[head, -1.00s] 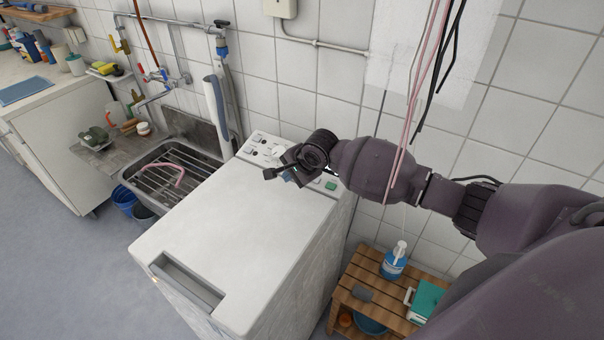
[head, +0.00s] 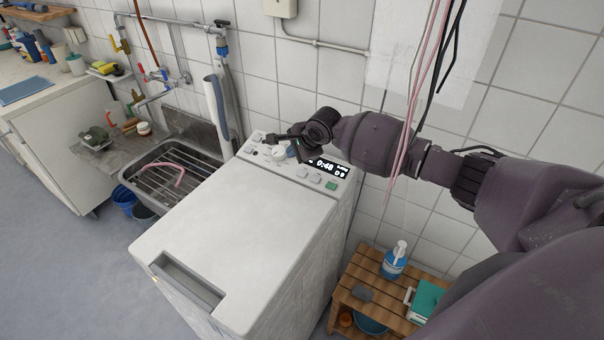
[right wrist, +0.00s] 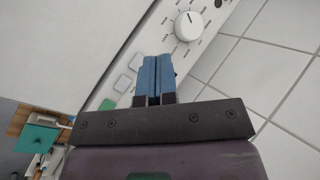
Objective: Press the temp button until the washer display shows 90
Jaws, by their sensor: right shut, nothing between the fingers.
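The white top-loading washer (head: 235,225) has a control panel at its back edge. Its lit display (head: 328,167) reads 0:48 with smaller characters at the right that are too small to read surely. Two pale buttons, one (head: 302,171) left of the other (head: 315,179), sit in front of the display beside a green button (head: 331,186); no temp label is legible. My right gripper (head: 271,138) is above the panel's left part, near the dial (head: 278,153). In the right wrist view its blue fingers (right wrist: 155,72) are shut and empty, between the dial and the pale buttons. My left gripper is out of view.
A sink with a rack (head: 172,178) stands left of the washer. A wooden stand (head: 352,292) with a blue soap bottle (head: 394,262) is at the right. Cables hang in front of the tiled wall near my right arm. The washer's lid is clear.

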